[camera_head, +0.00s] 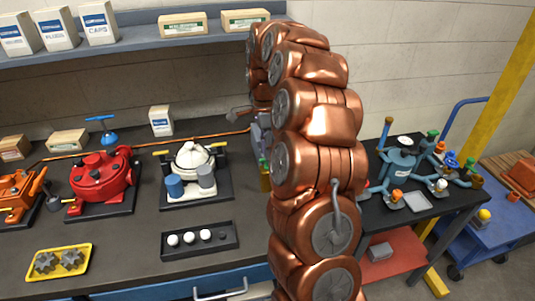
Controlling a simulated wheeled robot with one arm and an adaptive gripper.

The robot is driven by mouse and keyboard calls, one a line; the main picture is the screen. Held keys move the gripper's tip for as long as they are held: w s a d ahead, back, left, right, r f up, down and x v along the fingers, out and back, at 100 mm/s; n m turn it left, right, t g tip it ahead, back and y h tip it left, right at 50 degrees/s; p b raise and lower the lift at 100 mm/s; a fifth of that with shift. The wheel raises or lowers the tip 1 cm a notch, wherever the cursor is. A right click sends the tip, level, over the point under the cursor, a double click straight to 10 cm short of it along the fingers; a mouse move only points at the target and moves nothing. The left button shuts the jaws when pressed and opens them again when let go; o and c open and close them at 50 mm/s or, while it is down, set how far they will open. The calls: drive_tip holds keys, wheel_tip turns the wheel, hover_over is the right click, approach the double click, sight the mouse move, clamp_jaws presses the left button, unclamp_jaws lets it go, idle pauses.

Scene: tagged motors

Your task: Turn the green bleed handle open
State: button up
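A small green knob (433,134) sits on top of one arm of a blue multi-branch fitting (400,160) on the dark bench at right. I cannot tell whether it is the bleed handle. A grey fixture (258,140) with a yellow lower part stands at the back of the bench, mostly hidden by my copper-coloured arm; any handle there is hidden. My arm rises through the middle, bends at the top and goes down behind itself. My gripper cannot be made out, so its place and its contact with anything are hidden.
A red motor (100,180), a cream motor (190,165) and an orange one (18,190) stand on the long bench. A copper pipe (120,148) runs along its back. A shelf (150,38) with boxes hangs above. A blue cart (490,235) stands at right.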

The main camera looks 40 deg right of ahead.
sight(267, 163)
drive_tip(key=shift+s+f+p, duration=0.25)
drive_tip(key=shift+f+p, duration=0.05)
drive_tip(key=shift+f, duration=0.95)
clamp_jaws()
